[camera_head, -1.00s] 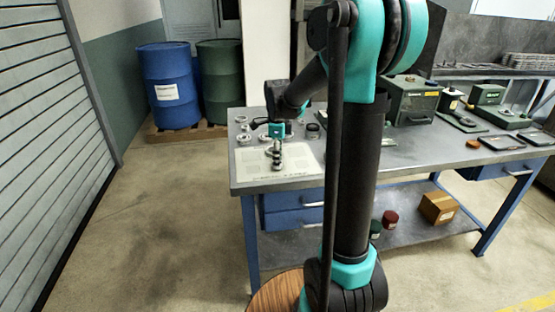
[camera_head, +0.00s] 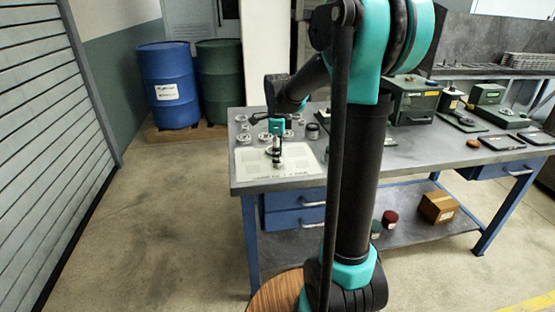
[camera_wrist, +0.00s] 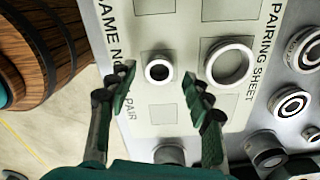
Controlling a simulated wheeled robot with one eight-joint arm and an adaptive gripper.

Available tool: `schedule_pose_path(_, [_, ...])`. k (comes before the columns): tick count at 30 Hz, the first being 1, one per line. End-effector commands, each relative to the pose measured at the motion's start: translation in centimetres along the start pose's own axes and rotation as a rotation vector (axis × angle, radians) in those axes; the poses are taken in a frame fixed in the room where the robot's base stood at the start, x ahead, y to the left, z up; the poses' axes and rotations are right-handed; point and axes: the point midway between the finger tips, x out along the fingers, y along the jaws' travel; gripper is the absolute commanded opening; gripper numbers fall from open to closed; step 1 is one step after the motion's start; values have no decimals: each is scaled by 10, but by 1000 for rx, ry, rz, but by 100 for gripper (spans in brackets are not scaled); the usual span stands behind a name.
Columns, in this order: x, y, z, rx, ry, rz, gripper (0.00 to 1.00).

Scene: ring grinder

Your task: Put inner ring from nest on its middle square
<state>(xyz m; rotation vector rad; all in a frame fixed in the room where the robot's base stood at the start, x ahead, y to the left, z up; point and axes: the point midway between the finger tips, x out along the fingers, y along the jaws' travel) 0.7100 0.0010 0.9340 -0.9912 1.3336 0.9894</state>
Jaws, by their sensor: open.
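A small pale ring (camera_wrist: 158,69), which looks like the inner ring, lies flat on the white pairing sheet (camera_wrist: 138,100). It is between and a little beyond my fingertips in the wrist view. My gripper (camera_wrist: 160,78) is open, with a finger on each side of the ring and a gap to it. In the head view my gripper (camera_head: 277,157) points down over the sheet (camera_head: 250,167), and the small ring is hard to make out there. Whether a printed square lies under the ring cannot be told. I cannot tell which part is the nest.
A larger pale ring (camera_wrist: 231,64) lies on the sheet to the right. Several ringed parts (camera_wrist: 291,102) stand on the grey bench (camera_head: 400,153) beyond the sheet. Green machines (camera_head: 412,100) stand farther right.

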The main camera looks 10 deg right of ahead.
Motion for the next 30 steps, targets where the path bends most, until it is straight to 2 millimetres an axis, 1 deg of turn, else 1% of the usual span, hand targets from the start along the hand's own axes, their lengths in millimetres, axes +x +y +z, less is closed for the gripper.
schedule_pose_path(1, [-9,0,0,0,0,0,51])
schedule_pose_path(9, [-63,0,0,0,0,1,51])
schedule_pose_path(15, [-92,0,0,0,0,1,51])
schedule_pose_path(21, [-104,0,0,-1,0,1,51])
schedule_pose_path(30, [-105,0,0,-1,0,1,51])
